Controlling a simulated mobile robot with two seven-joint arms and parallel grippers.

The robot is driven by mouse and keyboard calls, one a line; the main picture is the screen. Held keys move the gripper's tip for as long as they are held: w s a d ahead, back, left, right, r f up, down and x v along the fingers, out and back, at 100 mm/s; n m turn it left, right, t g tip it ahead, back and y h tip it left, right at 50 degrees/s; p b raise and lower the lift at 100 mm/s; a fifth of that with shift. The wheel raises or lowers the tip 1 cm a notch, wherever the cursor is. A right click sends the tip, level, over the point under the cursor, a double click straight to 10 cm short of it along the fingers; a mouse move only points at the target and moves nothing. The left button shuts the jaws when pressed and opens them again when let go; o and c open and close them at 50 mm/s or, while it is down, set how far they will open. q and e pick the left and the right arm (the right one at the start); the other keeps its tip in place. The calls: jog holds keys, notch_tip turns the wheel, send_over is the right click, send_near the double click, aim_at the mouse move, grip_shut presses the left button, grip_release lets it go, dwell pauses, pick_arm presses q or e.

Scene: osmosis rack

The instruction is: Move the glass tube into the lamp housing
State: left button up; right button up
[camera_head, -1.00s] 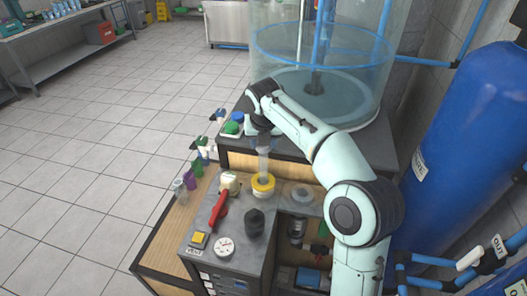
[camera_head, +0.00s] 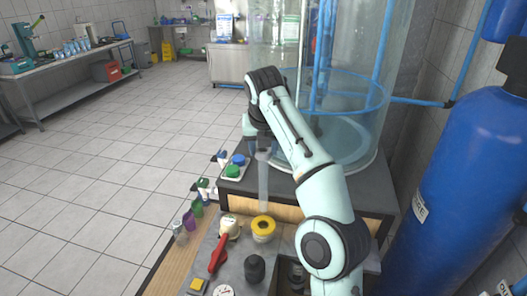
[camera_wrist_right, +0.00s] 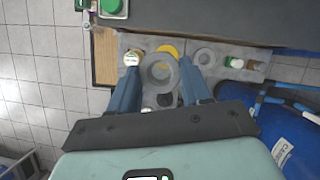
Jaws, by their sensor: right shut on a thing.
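My right gripper (camera_head: 263,146) is shut on the glass tube (camera_head: 263,182), a clear grey cylinder held upright. The tube's lower end shows just above a yellow-rimmed round holder (camera_head: 263,222), which may be the lamp housing; I cannot tell the exact gap. In the right wrist view the two blue fingers (camera_wrist_right: 160,80) stand on either side of the tube's round end (camera_wrist_right: 159,72). The tube partly covers the yellow rim (camera_wrist_right: 168,48) there. My left gripper is not in view.
A red-handled valve (camera_head: 218,252), a white-capped part (camera_head: 230,226) and a black knob (camera_head: 254,268) stand near the holder. A dark-topped bench (camera_head: 345,187) and a large clear tank (camera_head: 345,100) lie behind. A blue cylinder (camera_head: 470,180) stands right. Floor at left is clear.

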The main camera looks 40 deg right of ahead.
jog(key=shift+s, duration=0.1)
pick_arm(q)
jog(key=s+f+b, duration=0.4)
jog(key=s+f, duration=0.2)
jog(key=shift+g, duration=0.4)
pick_arm(e)
jog(key=s+d+f+m+g+h, duration=0.1)
jog(key=s+d+f+m, duration=0.5)
jog(key=s+d+f, duration=0.2)
jog(key=shift+s+d+g+h, duration=0.3)
jog(key=shift+s+g, duration=0.1)
jog(key=shift+s, duration=0.6)
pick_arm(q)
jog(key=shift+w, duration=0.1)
pick_arm(e)
jog(key=shift+w+f, duration=0.1)
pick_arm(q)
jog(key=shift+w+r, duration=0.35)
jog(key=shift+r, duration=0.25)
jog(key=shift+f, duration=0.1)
pick_arm(e)
jog(key=shift+f, duration=0.1)
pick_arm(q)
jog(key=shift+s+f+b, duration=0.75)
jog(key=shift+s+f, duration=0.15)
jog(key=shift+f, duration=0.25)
pick_arm(e)
notch_tip(320, 180, down, 4)
jog(key=shift+f, duration=0.15)
